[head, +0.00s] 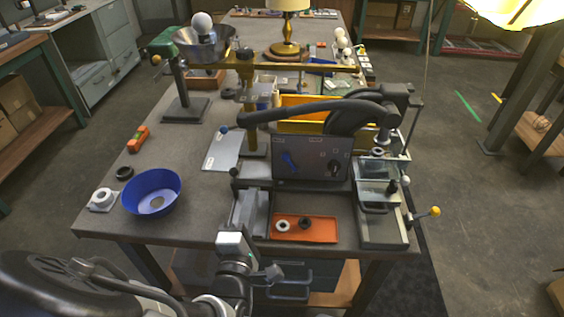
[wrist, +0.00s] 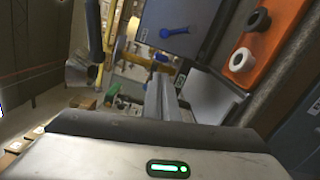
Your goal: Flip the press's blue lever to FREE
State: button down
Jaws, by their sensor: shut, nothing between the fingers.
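The press's dark panel (head: 312,158) stands upright at the front of the bench. Its blue lever (head: 290,161) is tilted, upper end to the left; the small labels near it are too small to read. In the wrist view the panel (wrist: 178,18) is at the top, with the blue lever (wrist: 166,33) seen at a slant. My gripper (head: 270,272) is low in front of the bench's front edge, below and left of the panel, apart from the lever. It is shut and empty.
An orange tray (head: 318,238) with a white and a dark ring lies below the panel. A grey block (head: 249,212) stands left of it. The press's thick dark arm (head: 300,112) overhangs the panel. A blue bowl (head: 137,201) sits on the left.

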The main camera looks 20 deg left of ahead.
aim_at(261, 181)
jog(key=shift+w, duration=0.1)
jog(key=x, duration=1)
jog(key=shift+w+d+b, duration=0.15)
jog(key=shift+w+b, duration=0.05)
jog(key=shift+b, duration=0.15)
jog(key=shift+w+d+r, duration=0.15)
jog(key=shift+w+d, duration=0.05)
jog(key=shift+d, duration=0.4)
jog(key=shift+w+d+r, duration=0.15)
jog(key=shift+w+d, duration=0.1)
jog(key=shift+d, duration=0.3)
jog(key=shift+w+d+r, duration=0.1)
jog(key=shift+w+d, duration=0.15)
jog(key=shift+d, duration=0.2)
